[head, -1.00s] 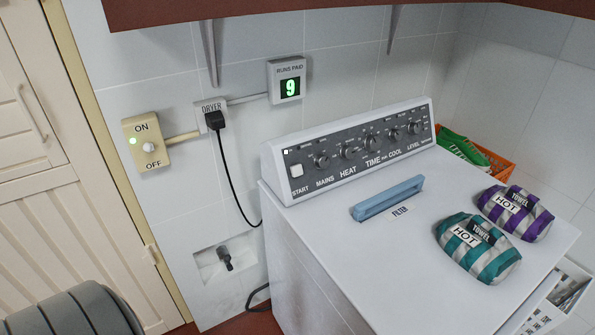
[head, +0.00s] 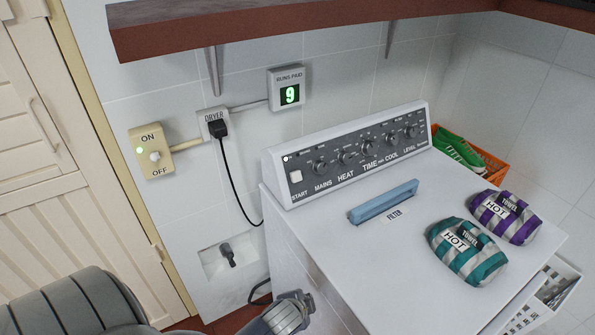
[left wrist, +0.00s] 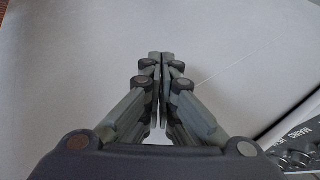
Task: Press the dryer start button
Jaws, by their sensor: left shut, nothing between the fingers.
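The white dryer (head: 330,225) stands against the tiled wall. Its grey control panel (head: 350,158) runs along the top back edge. The panel's knobs and MAINS label (left wrist: 298,145) show at lower right there; the start button does not. My right gripper is out of view.
An ON/OFF switch (head: 152,153), a plug in the DRYER socket (head: 217,126) and a counter reading 9 (head: 289,94) are on the wall. Two rolled towels (head: 466,252) and a blue filter handle (head: 384,202) are on the dryer top. A shelf (head: 300,28) overhangs.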

